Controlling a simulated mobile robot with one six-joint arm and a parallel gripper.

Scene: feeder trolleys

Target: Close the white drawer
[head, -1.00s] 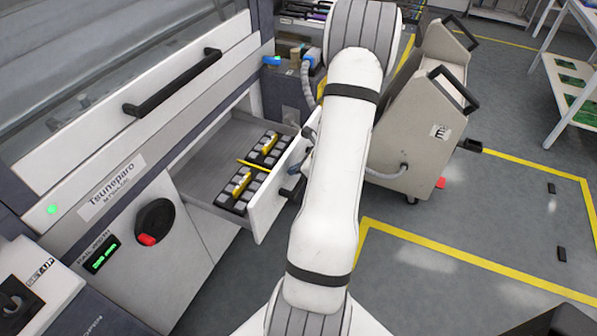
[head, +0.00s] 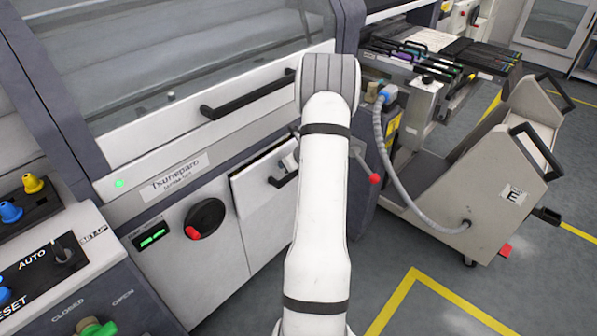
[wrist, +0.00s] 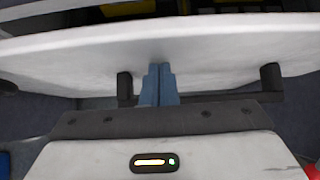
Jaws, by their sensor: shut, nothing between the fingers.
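The white drawer (head: 258,208) is in the machine's front, left of my arm in the head view. Its front stands slightly proud of the machine, with a narrow dark gap along its top edge. Its black handle (head: 281,181) is partly hidden by my arm. In the wrist view the white drawer front (wrist: 215,65) spans the picture, with a dark opening and yellow bits behind its top edge. My gripper (wrist: 159,68) has its blue fingers shut together, empty, with the tips at the drawer front between the handle's posts. Contact is hard to confirm.
A black bar handle (head: 250,97) sits on the panel above the drawer. A dark knob with a red tip (head: 203,220) is to the left. A grey feeder trolley (head: 500,170) with a hose stands to the right. Floor with yellow lines is open at the lower right.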

